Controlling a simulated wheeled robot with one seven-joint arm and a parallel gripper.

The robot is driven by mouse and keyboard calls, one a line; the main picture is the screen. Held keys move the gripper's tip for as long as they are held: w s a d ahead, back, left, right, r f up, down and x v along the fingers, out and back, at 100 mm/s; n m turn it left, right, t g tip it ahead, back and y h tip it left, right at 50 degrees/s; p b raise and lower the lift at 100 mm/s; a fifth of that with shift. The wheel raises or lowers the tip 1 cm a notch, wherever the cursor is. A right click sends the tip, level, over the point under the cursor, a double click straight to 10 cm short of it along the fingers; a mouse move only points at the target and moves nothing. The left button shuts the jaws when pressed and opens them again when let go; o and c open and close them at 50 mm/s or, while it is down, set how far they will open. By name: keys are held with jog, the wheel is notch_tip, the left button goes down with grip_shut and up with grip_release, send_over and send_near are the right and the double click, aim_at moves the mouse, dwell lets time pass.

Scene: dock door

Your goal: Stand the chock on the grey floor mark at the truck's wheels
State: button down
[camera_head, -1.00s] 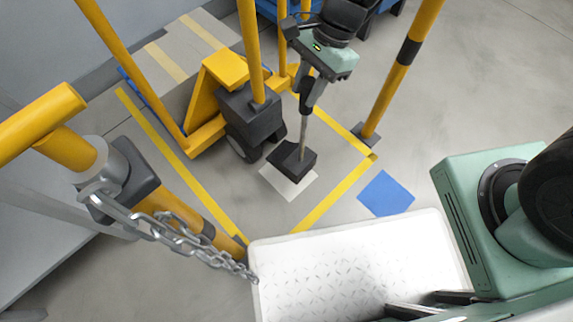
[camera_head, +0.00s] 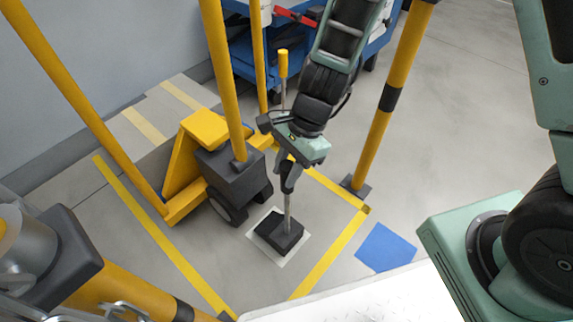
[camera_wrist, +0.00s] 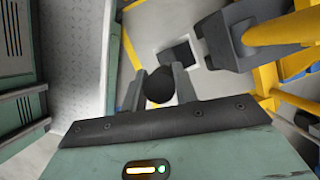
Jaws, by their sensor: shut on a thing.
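The chock (camera_head: 280,231) is a black block with a thin upright rod. It is over the light grey floor mark (camera_head: 269,252), whose edges show around it; I cannot tell for sure whether it touches the floor. My gripper (camera_head: 289,183) is shut on the upper part of the rod. In the wrist view a dark round knob (camera_wrist: 160,86) sits between my fingers, and the black block (camera_wrist: 181,55) shows beyond it on the pale mark. The yellow truck (camera_head: 205,128) stands just left of the chock, its dark wheel (camera_head: 228,207) a short gap away.
Yellow floor lines (camera_head: 330,250) border the spot. A blue floor patch (camera_head: 385,247) lies to the right. A blue cart (camera_head: 240,55) stands behind. A white surface (camera_head: 370,300) is in front.

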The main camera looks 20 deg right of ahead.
jog(key=shift+f, duration=0.55)
jog(key=shift+f, duration=0.15)
jog(key=c, duration=1.1)
grip_release()
